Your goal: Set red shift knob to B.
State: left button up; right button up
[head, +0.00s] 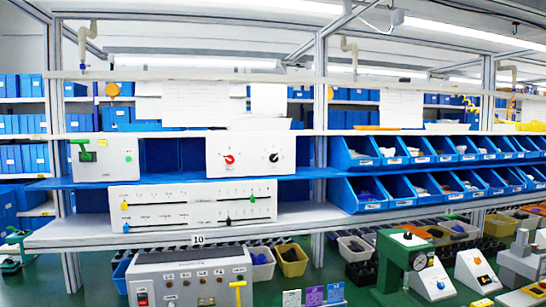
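A red knob (229,159) sits on the front of a white panel box (250,168) on the blue upper shelf, near the middle of the head view. Markings ring the knob, but they are too small to read, so I cannot tell which letter it points to. A black knob (273,157) is on the same panel, to the right of the red one. Neither of my grippers is in view, and nothing touches the red knob.
A white slider panel (195,205) stands below, on the shelf marked 10 (198,239). A white box with a green handle (104,158) is at left. Blue bins (357,152) fill the right shelves. A grey control box (190,280) and green press (405,265) stand in front.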

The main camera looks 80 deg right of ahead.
aim_at(230, 159)
jog(key=z, duration=2.6)
